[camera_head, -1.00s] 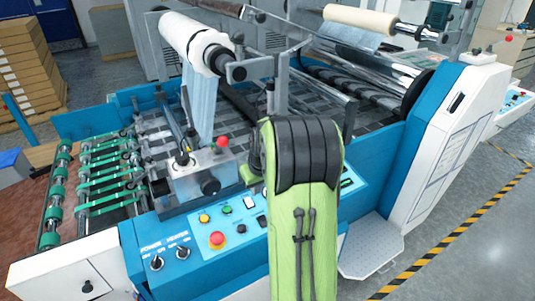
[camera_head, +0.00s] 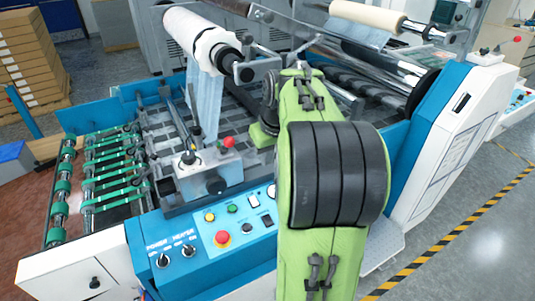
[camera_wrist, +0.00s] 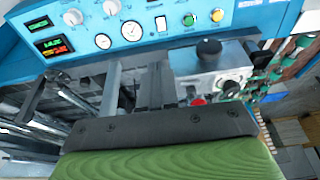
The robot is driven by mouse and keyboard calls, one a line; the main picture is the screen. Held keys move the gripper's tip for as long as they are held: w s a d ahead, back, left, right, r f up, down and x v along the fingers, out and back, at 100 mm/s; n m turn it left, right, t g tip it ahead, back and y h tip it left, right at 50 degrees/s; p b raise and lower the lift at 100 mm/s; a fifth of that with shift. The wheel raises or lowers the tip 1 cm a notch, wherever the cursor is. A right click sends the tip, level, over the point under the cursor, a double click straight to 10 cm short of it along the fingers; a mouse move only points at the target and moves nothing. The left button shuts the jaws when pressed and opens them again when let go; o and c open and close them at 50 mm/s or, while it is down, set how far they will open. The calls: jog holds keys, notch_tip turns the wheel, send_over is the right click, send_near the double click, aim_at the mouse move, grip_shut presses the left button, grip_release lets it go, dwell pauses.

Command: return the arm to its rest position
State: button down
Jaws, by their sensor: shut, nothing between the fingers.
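My green arm (camera_head: 298,115) with its black ribbed joint rises in front of the laminating machine (camera_head: 225,205) in the head view. It is bent and reaches over the machine's bed. My gripper's narrow grey fingers (camera_wrist: 157,88) show in the wrist view, beyond a dark bracket and a green link. They are shut with nothing held. In the head view the fingers are hidden or too small to make out.
A white film roll (camera_head: 195,35) hangs over the bed left of my arm, its blue web running down. A cream roll (camera_head: 368,17) is at the back right. A red-knobbed metal block (camera_head: 208,175) stands close by. Clear floor (camera_head: 470,215) lies right.

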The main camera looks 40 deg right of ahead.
dwell(0.3)
jog(key=s+a+r+n+t, duration=0.1)
jog(key=s+a, duration=0.2)
jog(key=a, duration=0.6)
jog(key=s+a+r+n, duration=0.1)
jog(key=s+a, duration=0.2)
jog(key=a, duration=0.6)
jog(key=s+a+f, duration=0.1)
jog(key=s+a, duration=0.2)
jog(key=s, duration=0.1)
jog(key=s+a+f+n+t+y, duration=0.1)
jog(key=s+a+f, duration=0.1)
jog(key=s, duration=0.3)
jog(key=shift+s+a+f, duration=0.15)
jog(key=shift+a+f, duration=0.1)
jog(key=shift+a, duration=0.25)
